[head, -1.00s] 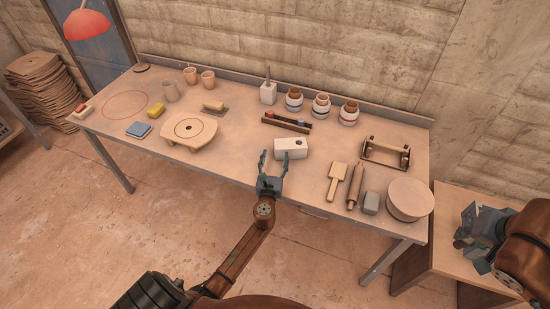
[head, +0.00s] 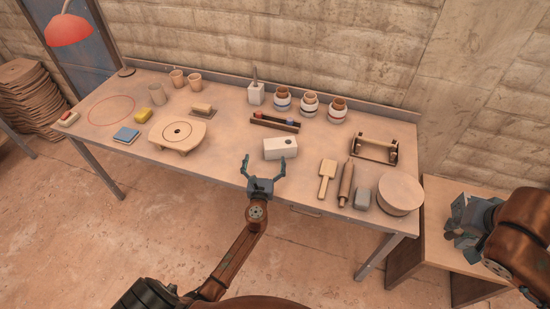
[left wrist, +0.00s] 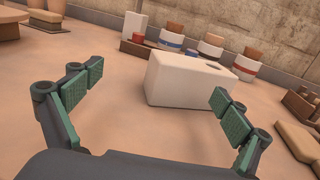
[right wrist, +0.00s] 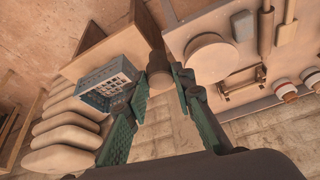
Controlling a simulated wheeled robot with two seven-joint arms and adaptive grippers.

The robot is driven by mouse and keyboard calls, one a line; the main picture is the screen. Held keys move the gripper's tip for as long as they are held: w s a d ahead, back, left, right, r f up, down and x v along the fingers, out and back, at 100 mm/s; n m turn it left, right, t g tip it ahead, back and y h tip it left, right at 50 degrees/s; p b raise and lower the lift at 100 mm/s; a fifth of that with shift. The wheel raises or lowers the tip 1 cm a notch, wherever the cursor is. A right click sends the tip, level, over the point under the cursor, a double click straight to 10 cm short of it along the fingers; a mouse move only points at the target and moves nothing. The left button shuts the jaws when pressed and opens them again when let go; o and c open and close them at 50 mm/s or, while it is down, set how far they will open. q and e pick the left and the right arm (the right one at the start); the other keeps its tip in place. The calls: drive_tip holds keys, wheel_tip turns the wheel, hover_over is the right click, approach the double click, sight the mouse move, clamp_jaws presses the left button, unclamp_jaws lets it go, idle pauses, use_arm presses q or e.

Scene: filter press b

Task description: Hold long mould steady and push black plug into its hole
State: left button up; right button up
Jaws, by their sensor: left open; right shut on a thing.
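The long mould (head: 273,153) is a white block lying on the table, with a dark hole near its right end. It also shows in the left wrist view (left wrist: 175,82). My left gripper (head: 264,163) is open and empty at the table's front edge, just in front of the mould; its fingers (left wrist: 155,95) are apart and do not touch it. My right gripper (head: 452,218) is well right of the table. In the right wrist view its fingers (right wrist: 160,80) close on a dark, short cylinder (right wrist: 158,82), seemingly the black plug, partly hidden by the fingers.
A rack (head: 274,124) with small coloured pieces stands behind the mould, with several banded jars (head: 309,106) beyond. A wooden paddle (head: 327,182), a rolling pin (head: 346,184) and a round block (head: 400,194) lie to the right.

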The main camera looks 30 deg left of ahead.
use_arm(q)
drive_tip(key=p+v, duration=0.1)
drive_tip(key=v, duration=1)
drive_tip(key=shift+s+d, duration=0.1)
drive_tip(key=shift+s, duration=0.05)
drive_tip(key=shift+o, duration=0.6)
